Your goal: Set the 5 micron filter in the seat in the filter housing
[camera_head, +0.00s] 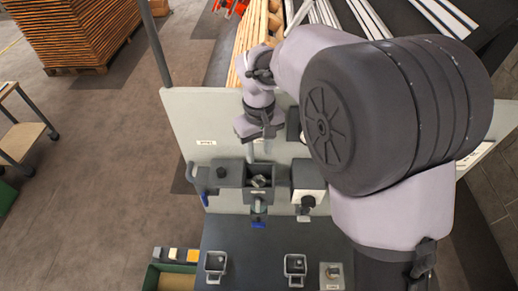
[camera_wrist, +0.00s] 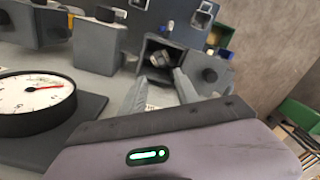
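The filter housing (camera_head: 246,199) is a dark grey box on the pale panel, open, with a blue-tipped lever below it. In the wrist view its open box (camera_wrist: 147,42) lies just beyond my fingers. A small silvery, ridged piece (camera_wrist: 160,58) sits tilted inside the cavity; it also shows in the head view (camera_head: 258,181). I cannot tell whether it is the 5 micron filter or part of the seat. My gripper (camera_head: 259,151) is above the housing, pointing at the opening. In the wrist view my gripper (camera_wrist: 160,77) has its two fingers apart with nothing visible between them.
A grey block with a black knob (camera_head: 307,202) is right of the housing. Below, small square holders (camera_head: 215,266) (camera_head: 294,269) and a pale block (camera_head: 332,276) stand on a dark shelf. A round gauge (camera_wrist: 33,103) is close to my wrist. A green crate (camera_head: 152,277) stands lower left.

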